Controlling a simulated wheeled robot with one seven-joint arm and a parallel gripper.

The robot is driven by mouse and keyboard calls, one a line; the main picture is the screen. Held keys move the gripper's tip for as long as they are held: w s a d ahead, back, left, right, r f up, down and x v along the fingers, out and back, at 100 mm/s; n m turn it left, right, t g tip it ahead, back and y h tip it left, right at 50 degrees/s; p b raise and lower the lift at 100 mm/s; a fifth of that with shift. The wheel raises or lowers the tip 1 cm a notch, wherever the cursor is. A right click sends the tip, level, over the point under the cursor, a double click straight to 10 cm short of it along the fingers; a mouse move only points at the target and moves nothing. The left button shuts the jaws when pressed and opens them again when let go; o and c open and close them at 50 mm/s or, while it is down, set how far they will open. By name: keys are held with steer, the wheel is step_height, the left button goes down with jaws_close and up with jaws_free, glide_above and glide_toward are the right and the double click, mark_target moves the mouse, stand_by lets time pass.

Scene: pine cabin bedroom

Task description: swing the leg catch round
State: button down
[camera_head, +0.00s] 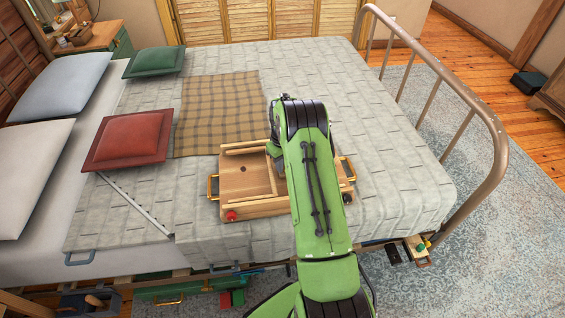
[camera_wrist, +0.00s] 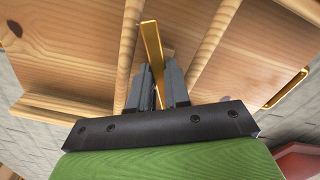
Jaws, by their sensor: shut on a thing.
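The wooden bed tray (camera_head: 247,209) lies on the bed cover, and my green arm covers its right part. In the wrist view its pale wood underside or panel (camera_wrist: 75,45) fills the upper picture, with wooden rails across it. The leg catch, a flat brass bar (camera_wrist: 151,40), stands out between two rails. My gripper (camera_wrist: 157,78) is shut on the lower part of this brass catch, with a dark finger on each side. In the head view my arm hides the catch and most of the gripper.
Brass handles (camera_head: 212,187) sit at the tray's ends, and a red knob (camera_head: 231,215) is at its front left corner. A plaid blanket (camera_head: 215,110) lies behind it. A red cushion (camera_head: 130,138) is to the left. The metal bed rail (camera_head: 497,150) rises at right.

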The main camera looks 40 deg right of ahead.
steer(key=shift+m, duration=2.3)
steer(key=c, duration=1.1)
jaws_free()
steer(key=shift+r, duration=0.1)
step_height(320, 180, up, 16)
steer(key=p, duration=0.5)
steer(key=shift+f, duration=0.2)
